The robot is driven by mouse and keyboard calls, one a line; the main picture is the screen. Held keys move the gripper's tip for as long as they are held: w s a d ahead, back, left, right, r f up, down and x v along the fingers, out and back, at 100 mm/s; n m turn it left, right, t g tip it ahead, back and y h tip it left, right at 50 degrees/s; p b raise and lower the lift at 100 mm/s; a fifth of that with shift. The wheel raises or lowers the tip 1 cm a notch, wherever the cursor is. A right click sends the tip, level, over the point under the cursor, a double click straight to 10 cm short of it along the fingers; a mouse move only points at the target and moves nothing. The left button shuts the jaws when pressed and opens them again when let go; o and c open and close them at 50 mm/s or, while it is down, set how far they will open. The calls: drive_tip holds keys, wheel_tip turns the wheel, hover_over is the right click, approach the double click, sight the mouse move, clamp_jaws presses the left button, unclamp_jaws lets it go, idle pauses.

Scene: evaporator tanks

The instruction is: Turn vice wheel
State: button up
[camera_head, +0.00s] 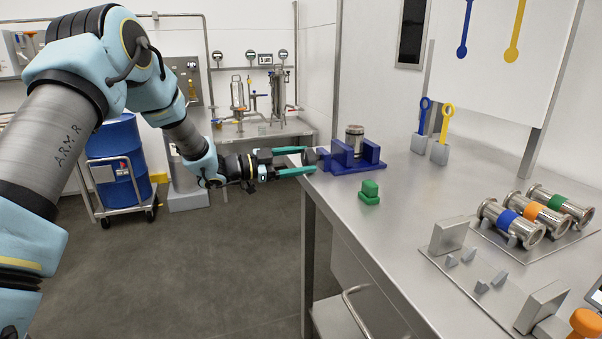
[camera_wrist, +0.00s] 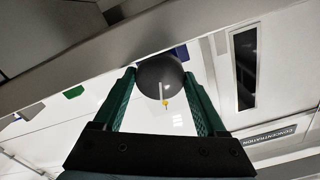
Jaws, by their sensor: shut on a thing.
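The blue vice (camera_head: 352,157) stands on the steel table near its left edge, with a metal cylinder (camera_head: 354,136) upright between its jaws. The dark round vice wheel (camera_head: 309,157) is on the vice's left side, at the table edge. My gripper (camera_head: 304,160) reaches in from the left, its two green fingers shut on the wheel. In the wrist view the grey wheel (camera_wrist: 160,74) sits between the green fingertips. The wheel hides most of the vice there; a bit of blue shows behind it.
A green block (camera_head: 369,193) stands on the table in front of the vice. Blue and yellow tools (camera_head: 444,127) stand in grey holders to the right. Banded metal cylinders (camera_head: 532,215) lie farther right. The steel table (camera_head: 405,225) is clear between them.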

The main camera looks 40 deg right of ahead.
drive_tip(key=shift+m+b, duration=0.45)
drive_tip(key=shift+m, duration=0.05)
drive_tip(key=o, duration=1.3)
drive_tip(key=shift+r+p, duration=0.1)
drive_tip(key=shift+p, duration=0.5)
